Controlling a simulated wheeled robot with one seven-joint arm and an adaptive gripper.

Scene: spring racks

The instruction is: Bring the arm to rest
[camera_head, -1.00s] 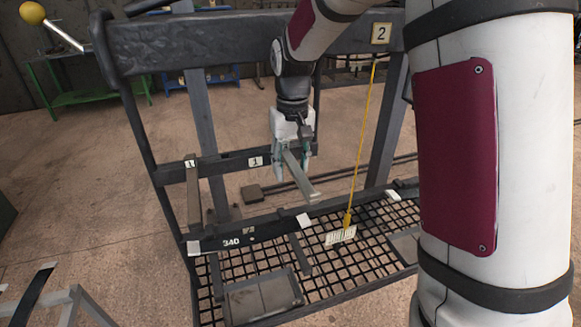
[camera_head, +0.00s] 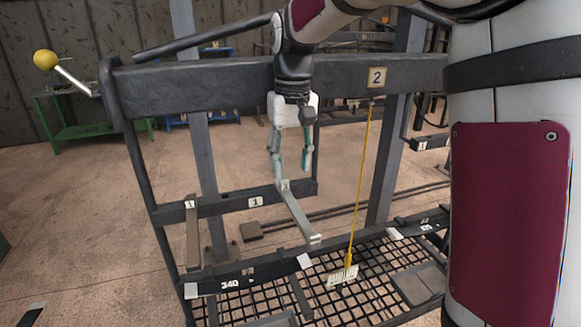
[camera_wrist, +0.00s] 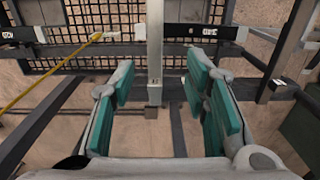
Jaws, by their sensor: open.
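My gripper (camera_head: 290,160) hangs in front of the rack, below its dark top beam, pointing down. Its two teal-padded fingers are spread apart with nothing between them. In the wrist view the open fingers (camera_wrist: 168,92) stand on either side of a light metal bar (camera_wrist: 155,50). This bar (camera_head: 298,215) lies across the rack from the rear rail to the front rail, below the fingertips and apart from them. My arm reaches in from the upper right.
The rack's top beam (camera_head: 200,85) carries a plate marked 2 (camera_head: 377,77). A yellow cord (camera_head: 362,185) hangs from it to a pale tag (camera_head: 343,275). A black mesh shelf (camera_head: 375,262) lies low. A yellow ball-tipped lever (camera_head: 46,60) sticks out left. Open floor lies left.

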